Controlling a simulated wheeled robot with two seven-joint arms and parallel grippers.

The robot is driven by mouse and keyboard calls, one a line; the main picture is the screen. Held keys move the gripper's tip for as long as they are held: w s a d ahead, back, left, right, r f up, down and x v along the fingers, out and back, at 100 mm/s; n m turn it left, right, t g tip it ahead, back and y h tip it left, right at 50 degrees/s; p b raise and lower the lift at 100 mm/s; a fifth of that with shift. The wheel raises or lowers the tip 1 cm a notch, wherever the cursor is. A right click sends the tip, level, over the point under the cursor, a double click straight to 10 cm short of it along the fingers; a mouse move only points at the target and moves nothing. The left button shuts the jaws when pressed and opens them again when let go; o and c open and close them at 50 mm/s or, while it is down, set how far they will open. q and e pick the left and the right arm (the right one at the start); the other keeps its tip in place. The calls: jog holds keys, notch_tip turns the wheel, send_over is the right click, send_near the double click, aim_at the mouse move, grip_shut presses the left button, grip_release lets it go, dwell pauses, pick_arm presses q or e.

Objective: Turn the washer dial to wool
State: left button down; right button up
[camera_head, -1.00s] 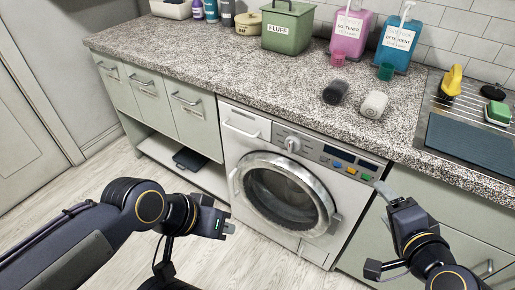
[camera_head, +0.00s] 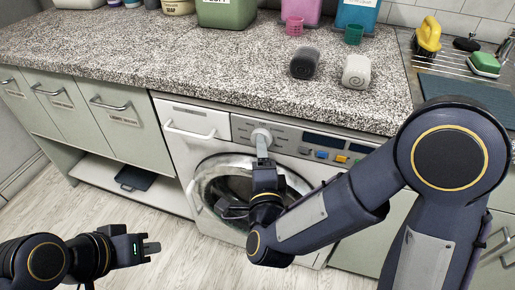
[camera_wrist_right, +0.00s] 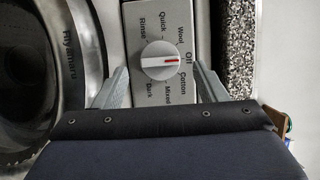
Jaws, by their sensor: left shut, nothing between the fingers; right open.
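The washer dial (camera_head: 262,137) is a round white knob on the washer's control panel. In the right wrist view the dial (camera_wrist_right: 160,58) has a red pointer mark facing right, near the "Off" label. The wool label (camera_wrist_right: 181,36) is at the dial's upper right, between "Quick" and "Off". My right gripper (camera_wrist_right: 159,70) is open, with one finger on each side of the dial and a gap visible on both sides. In the head view the right gripper (camera_head: 262,148) is just below the dial. My left gripper (camera_head: 151,248) is shut and empty at lower left, away from the washer.
The washer door (camera_head: 208,190) is below the panel, partly hidden by my right arm. The granite counter (camera_head: 200,75) overhangs the washer.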

jog(key=w, duration=0.2)
jog(key=shift+w, duration=0.4)
jog(key=c, duration=0.9)
jog(key=shift+c, duration=0.2)
